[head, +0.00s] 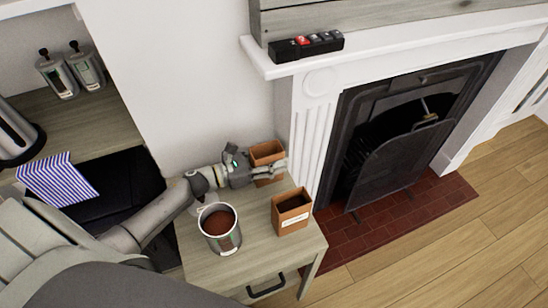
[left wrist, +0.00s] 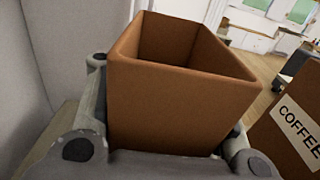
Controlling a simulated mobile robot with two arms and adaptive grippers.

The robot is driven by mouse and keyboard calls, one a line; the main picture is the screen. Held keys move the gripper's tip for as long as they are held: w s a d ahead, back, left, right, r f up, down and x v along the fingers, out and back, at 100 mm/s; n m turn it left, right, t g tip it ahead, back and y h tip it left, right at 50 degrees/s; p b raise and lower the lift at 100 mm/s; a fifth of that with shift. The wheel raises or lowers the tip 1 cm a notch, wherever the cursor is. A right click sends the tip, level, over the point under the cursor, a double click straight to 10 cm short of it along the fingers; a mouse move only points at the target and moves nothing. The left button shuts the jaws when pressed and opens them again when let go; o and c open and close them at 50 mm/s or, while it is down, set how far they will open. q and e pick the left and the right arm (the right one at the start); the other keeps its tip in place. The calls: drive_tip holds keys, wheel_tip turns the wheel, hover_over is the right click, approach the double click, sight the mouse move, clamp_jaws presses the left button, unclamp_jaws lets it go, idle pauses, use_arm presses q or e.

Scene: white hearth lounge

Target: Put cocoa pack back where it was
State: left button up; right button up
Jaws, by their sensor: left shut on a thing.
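A brown open-topped box (head: 266,150), which I take for the cocoa pack, is at the back of the small wooden side table (head: 200,262), near the wall. My left gripper (head: 270,171) is shut on it, with a finger on either side. In the left wrist view the box (left wrist: 175,100) fills the middle, upright between the fingers; no label shows on the face toward me. I cannot tell whether it touches the table. My right gripper is not in view.
A similar brown box (head: 291,213), labelled COFFEE in the left wrist view (left wrist: 290,130), stands close by to the right. A metal canister of brown powder (head: 220,232) stands in front. A striped packet (head: 58,180) lies left.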

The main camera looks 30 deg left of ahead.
sight(252, 166)
use_arm(q)
drive_tip(key=o, duration=1.2)
drive_tip(key=shift+f, duration=0.1)
drive_tip(key=shift+r+p, duration=0.3)
drive_tip(key=shift+p, duration=0.1)
drive_tip(key=v, duration=0.2)
drive_tip(key=b+v, duration=0.1)
drive_tip(key=v, duration=0.1)
drive_tip(key=b+v, duration=0.1)
drive_tip(key=v, duration=0.1)
drive_tip(key=shift+s+a+f, duration=0.1)
drive_tip(key=shift+s+f, duration=0.05)
drive_tip(key=shift+f, duration=0.1)
drive_tip(key=shift+s+a+r, duration=0.1)
drive_tip(key=shift+s+a, duration=0.25)
drive_tip(key=shift+s, duration=0.05)
drive_tip(key=shift+r, duration=0.1)
